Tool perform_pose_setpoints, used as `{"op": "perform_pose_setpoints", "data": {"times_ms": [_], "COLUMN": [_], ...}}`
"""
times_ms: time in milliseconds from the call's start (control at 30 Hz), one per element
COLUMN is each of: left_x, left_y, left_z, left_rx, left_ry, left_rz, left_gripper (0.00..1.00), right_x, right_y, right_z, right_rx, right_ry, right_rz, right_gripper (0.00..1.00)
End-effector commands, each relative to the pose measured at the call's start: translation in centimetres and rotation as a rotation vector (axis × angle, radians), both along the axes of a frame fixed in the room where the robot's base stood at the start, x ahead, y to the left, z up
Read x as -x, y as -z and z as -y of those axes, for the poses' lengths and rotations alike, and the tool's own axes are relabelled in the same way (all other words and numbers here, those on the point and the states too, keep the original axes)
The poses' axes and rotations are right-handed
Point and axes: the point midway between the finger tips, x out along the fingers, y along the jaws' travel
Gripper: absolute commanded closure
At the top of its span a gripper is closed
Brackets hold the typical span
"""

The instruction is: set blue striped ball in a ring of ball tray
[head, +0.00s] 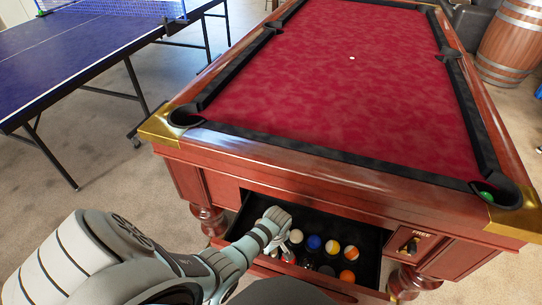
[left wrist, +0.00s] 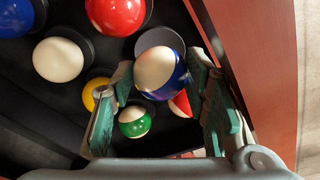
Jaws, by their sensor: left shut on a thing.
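The blue striped ball (left wrist: 161,72), white and blue, is between the teal fingers of my left gripper (left wrist: 158,80) in the left wrist view. The fingers are shut on it. A black ring (left wrist: 160,38) shows just beyond the ball and is partly covered by it; I cannot tell whether they touch. The black ball tray (head: 375,262) is the open compartment in the pool table's front end. In the head view my left gripper (head: 281,243) is at its left part, and the held ball is hard to make out. My right gripper is not in view.
A red ball (left wrist: 116,14), a white ball (left wrist: 58,59), a blue ball (left wrist: 15,18) and a yellow ball (left wrist: 102,97) are near. A green striped ball (left wrist: 135,121) is close to the fingers. The red-brown tray side (left wrist: 243,50) borders the gripper.

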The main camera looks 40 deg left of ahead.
Motion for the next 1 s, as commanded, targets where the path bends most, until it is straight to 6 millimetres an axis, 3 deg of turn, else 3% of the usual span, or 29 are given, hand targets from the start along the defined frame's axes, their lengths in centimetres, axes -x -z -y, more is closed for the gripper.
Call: {"op": "perform_pose_setpoints", "data": {"times_ms": [1000], "left_x": [0.0], "left_y": [1.6], "left_z": [0.0], "left_rx": [0.000], "left_ry": [0.000], "left_rz": [0.000], "left_gripper": [0.90], "right_x": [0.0], "right_y": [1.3], "right_z": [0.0], "right_rx": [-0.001], "right_ry": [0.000], "right_rz": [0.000], "right_gripper": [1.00]}}
